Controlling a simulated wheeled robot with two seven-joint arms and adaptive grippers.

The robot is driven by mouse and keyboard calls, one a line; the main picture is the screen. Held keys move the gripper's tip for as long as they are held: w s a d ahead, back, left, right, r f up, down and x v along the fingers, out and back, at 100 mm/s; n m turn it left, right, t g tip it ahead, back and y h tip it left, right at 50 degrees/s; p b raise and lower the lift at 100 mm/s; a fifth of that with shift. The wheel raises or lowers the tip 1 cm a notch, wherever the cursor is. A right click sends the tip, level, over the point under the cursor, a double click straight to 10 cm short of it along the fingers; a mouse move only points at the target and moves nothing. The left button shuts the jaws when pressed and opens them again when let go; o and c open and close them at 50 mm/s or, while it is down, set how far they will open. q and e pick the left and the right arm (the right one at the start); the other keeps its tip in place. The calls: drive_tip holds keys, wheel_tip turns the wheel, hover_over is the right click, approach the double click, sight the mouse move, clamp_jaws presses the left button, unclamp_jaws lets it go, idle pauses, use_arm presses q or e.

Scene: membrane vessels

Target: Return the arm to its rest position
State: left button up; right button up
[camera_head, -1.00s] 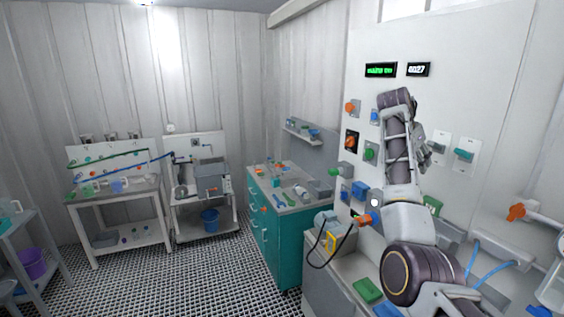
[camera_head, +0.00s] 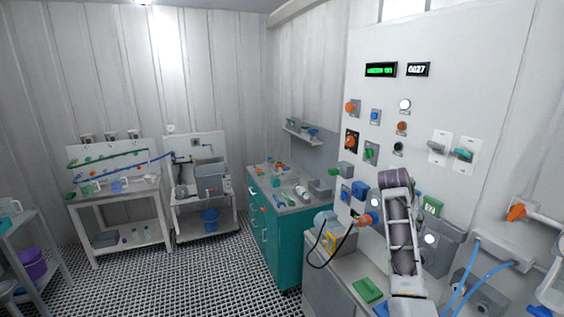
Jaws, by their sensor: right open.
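My right arm rises from the bottom right in front of the wall panel (camera_head: 480,70). Its dark, rounded link stands upright over the counter, and its top end is at about the height of the lower panel boxes. My right gripper (camera_head: 416,200) is at this upper end, small and largely hidden by the link. It is open, and I see nothing held in it. I cannot make out contact with the panel. My left gripper is not in view.
The panel carries an orange knob (camera_head: 352,141), several lamps, switches and a green display (camera_head: 380,70). A green pad (camera_head: 367,290) lies on the counter by my arm. Blue hoses (camera_head: 470,282) hang at right. A teal cabinet (camera_head: 281,245) stands left; the grid floor beyond is open.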

drive_tip(key=s+a+f+n+y, duration=0.1)
drive_tip(key=s+a+f+n, duration=0.2)
drive_tip(key=s+f, duration=0.5)
drive_tip(key=s+a+f+n+y, duration=0.1)
drive_tip(key=s+a+f+n, duration=0.15)
drive_tip(key=s+f, duration=0.6)
drive_tip(key=s+a+f+n+y, duration=0.2)
drive_tip(key=s+a+f+n, duration=0.15)
drive_tip(key=s+a, duration=0.55)
drive_tip(key=s+a+f+n+y, duration=0.2)
drive_tip(key=s+a+f, duration=0.25)
drive_tip(key=s, duration=0.85)
wheel_tip(320, 180, down, 35)
drive_tip(key=s+g+b, duration=0.1)
drive_tip(key=s+b, duration=0.1)
drive_tip(key=s+d+f+b, duration=0.1)
drive_tip(key=s+d+f, duration=0.1)
drive_tip(key=s+f, duration=0.8)
drive_tip(key=s+d+f+g+b, duration=0.1)
drive_tip(key=s+d+f, duration=0.1)
drive_tip(key=s+f, duration=0.9)
drive_tip(key=shift+s, duration=0.65)
